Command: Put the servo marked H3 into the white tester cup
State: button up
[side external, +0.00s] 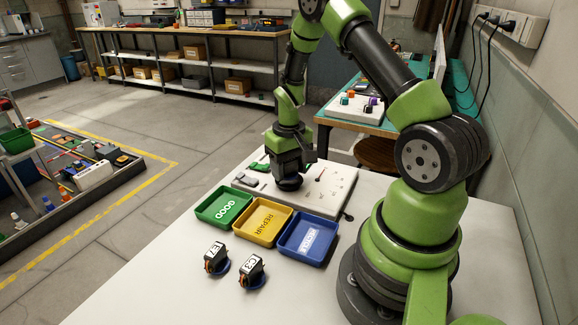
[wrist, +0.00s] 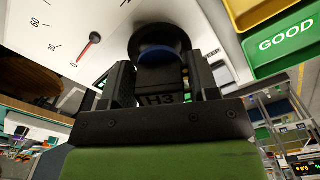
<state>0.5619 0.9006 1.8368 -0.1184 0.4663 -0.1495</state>
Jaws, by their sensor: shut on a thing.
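The servo marked H3 (wrist: 160,99) is dark, with its white label showing between my fingers in the wrist view. My gripper (wrist: 158,78) is shut on it. A dark round part with a blue band is at its far end. In the side view my gripper (side external: 289,170) points down over the white tester (side external: 325,198), with the dark round end (side external: 289,184) of the servo low over or on its top. I cannot tell whether it touches. The tester's dial with a red needle (wrist: 88,46) shows in the wrist view. I cannot make out the cup, which may be hidden below the servo.
Green GOOD (side external: 224,207), yellow REPAIR (side external: 262,220) and blue (side external: 308,237) trays stand in a row in front of the tester. Two other labelled servos (side external: 216,257) (side external: 251,270) stand at the front on blue round bases. The front of the white table is otherwise clear.

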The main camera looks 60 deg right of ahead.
jog(key=shift+f, duration=0.6)
dwell(1.6)
jog(key=o, duration=1)
jog(key=shift+r, duration=2.55)
jog(key=shift+r, duration=0.1)
jog(key=shift+r, duration=1.9)
